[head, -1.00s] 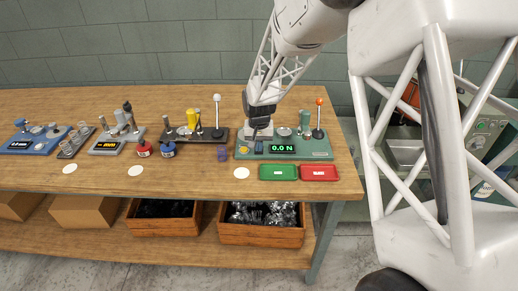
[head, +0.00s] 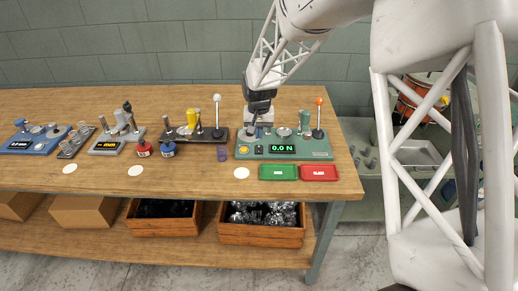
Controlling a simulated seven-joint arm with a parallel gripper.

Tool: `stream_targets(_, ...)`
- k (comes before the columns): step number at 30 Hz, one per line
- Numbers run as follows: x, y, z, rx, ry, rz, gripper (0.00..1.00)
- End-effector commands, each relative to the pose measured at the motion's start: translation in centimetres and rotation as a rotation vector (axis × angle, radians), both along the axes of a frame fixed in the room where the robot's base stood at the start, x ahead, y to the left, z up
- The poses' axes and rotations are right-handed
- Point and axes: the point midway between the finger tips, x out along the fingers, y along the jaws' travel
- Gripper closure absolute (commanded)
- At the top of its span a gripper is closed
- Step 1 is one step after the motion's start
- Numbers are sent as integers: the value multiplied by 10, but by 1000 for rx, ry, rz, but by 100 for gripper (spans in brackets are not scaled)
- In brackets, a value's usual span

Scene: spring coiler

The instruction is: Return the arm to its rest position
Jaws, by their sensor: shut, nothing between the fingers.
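My gripper (head: 254,128) is at the end of my white arm in the head view, over the back left part of the green test device (head: 240,154). It is dark and small here, and its fingers look closed with nothing seen between them. Whether the fingertips touch the device cannot be told. The device's display reads 0.0 N, and a lever with an orange knob (head: 319,101) stands at its right end.
A green tray (head: 278,172) and a red tray (head: 319,172) lie at the bench's front right. A white-knobbed lever (head: 217,99) stands left of my gripper. More devices line the wooden bench (head: 200,182) leftward. Wooden crates (head: 262,237) sit on the lower shelf.

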Motion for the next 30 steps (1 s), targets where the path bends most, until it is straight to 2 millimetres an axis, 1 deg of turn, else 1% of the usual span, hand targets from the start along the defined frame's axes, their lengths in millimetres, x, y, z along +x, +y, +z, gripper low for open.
stream_targets(6, 0, 0, 7, 0, 0, 0, 100)
stream_targets(30, 0, 0, 7, 0, 0, 0, 100)
